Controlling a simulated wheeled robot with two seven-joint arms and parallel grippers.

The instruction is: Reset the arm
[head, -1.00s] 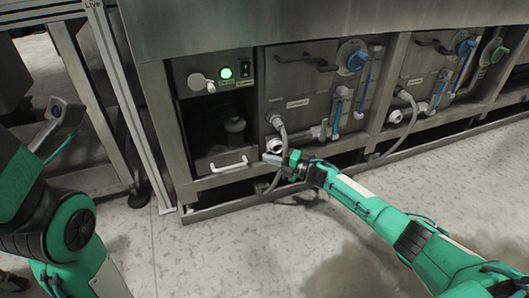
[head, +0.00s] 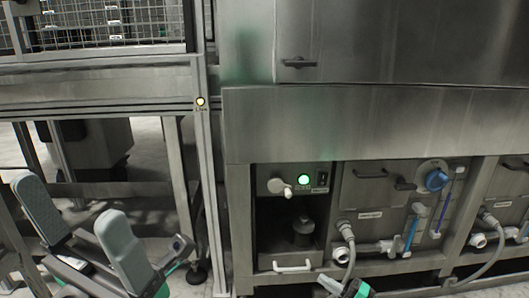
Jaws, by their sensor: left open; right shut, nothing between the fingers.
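My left gripper (head: 72,215) is at the lower left of the head view. Its two grey-green finger pads point up and stand wide apart with nothing between them. It is in front of the metal frame, apart from the washer. My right gripper (head: 332,284) shows only in part at the bottom edge, in front of the washer's lower panel and near the hose. Its fingers are together and hold nothing. The rest of the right arm is below the picture.
The steel washer (head: 380,122) fills the right side. Its lower bay has a green-lit button (head: 304,179), a white handle (head: 292,267), a blue knob (head: 437,180) and a hose (head: 351,262). A metal frame post (head: 206,150) with a yellow light stands left of it.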

